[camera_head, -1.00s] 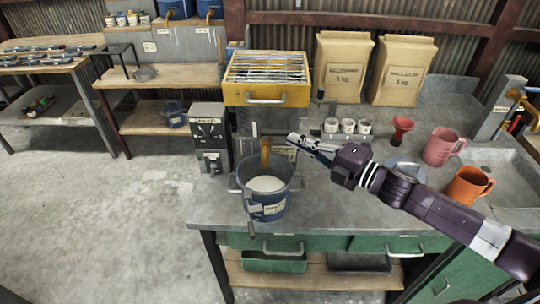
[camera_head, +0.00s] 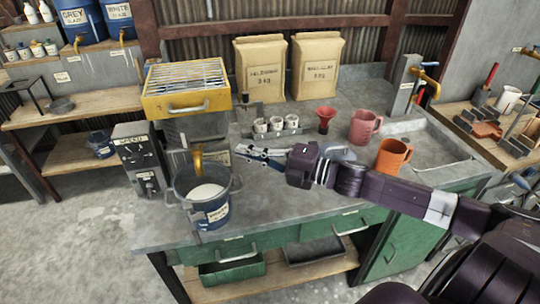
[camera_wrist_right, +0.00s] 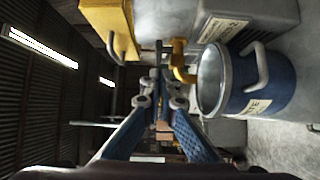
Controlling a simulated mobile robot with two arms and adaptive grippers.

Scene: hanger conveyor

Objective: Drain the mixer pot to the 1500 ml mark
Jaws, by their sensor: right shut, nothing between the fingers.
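A blue pot (camera_head: 213,213) with a pale label and a whitish, pale content stands upright on the grey bench, near its left front edge. It also shows in the right wrist view (camera_wrist_right: 262,85), its label partly readable as ending in "TE". A yellow tap (camera_head: 198,160) hangs over the pot's back rim from the machine behind, and shows in the wrist view (camera_wrist_right: 180,62). No stream is clear and I cannot read the level. My right gripper (camera_head: 239,152) is shut and empty, right of the tap and apart from the pot. My left gripper is out of view.
A yellow grated drawer (camera_head: 187,103) is above the tap. A grey control box (camera_head: 140,160) stands left of the pot. Bench front is clear.

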